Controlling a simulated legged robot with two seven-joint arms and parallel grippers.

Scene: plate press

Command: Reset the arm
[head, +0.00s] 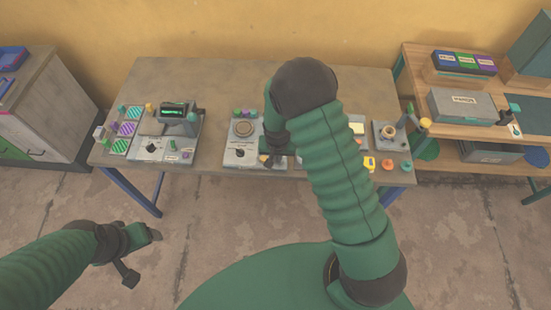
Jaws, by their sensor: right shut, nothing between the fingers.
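My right arm rises from the bottom of the head view, bends at a dark elbow and reaches over the middle of the table. My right gripper (270,160) is shut and empty, at the front of the middle panel (242,158) with its round plate. The arm hides part of the table to its right. My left gripper (143,258) hangs low over the floor at the left, apart from the table.
The brown table (225,80) carries a left station (153,149) with a small screen and striped coloured pads. A press-like device (388,134) stands at its right end. A shelf (420,80) with boxes is at the right, a cabinet (45,120) at the left.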

